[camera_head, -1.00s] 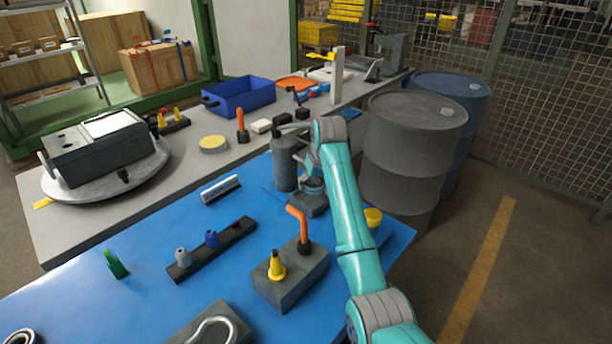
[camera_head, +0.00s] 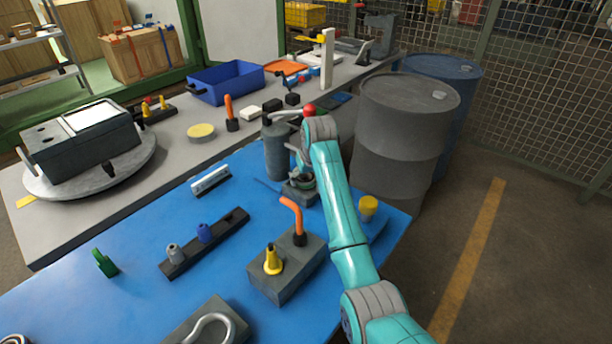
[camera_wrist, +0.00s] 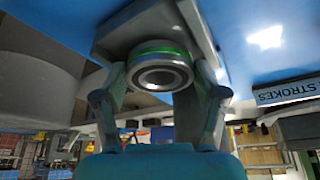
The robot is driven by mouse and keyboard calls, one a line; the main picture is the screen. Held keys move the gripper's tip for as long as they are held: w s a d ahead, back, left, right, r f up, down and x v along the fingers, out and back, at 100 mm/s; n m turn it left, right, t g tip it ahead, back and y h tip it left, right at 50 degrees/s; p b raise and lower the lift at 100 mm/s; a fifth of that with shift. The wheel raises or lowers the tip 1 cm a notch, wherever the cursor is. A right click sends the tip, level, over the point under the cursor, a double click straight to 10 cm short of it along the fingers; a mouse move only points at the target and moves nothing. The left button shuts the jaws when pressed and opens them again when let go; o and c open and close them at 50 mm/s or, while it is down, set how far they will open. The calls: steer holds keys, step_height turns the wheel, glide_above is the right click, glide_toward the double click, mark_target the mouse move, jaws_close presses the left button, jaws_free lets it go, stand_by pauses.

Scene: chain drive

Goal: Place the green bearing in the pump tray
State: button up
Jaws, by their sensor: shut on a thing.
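The green bearing (camera_wrist: 162,75) is a metal ring with a green band, seen close up in the wrist view. My gripper (camera_wrist: 160,82) is shut on it, one finger on each side. Just beyond the bearing is a grey block with a round metal part (camera_wrist: 150,22); I cannot tell whether they touch. In the head view my gripper (camera_head: 304,170) is low over a small grey block (camera_head: 299,194) on the blue table, beside a grey cylinder (camera_head: 277,152). The bearing is hard to make out there. I cannot tell for sure whether this block is the pump tray.
A grey block with an orange handle (camera_head: 293,215) and a yellow cone (camera_head: 272,260) stands in front. A dark rail (camera_head: 230,232) with two small plugs and a green part (camera_head: 105,263) lie left. A yellow-topped cup (camera_head: 368,207) and grey drum (camera_head: 405,125) are right.

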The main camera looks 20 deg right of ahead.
steer(key=shift+f, duration=0.3)
steer(key=o, duration=1.6)
steer(key=shift+r, duration=0.1)
steer(key=shift+r, duration=0.35)
steer(key=v, duration=1.2)
steer(key=shift+r, duration=0.2)
steer(key=shift+d, duration=0.1)
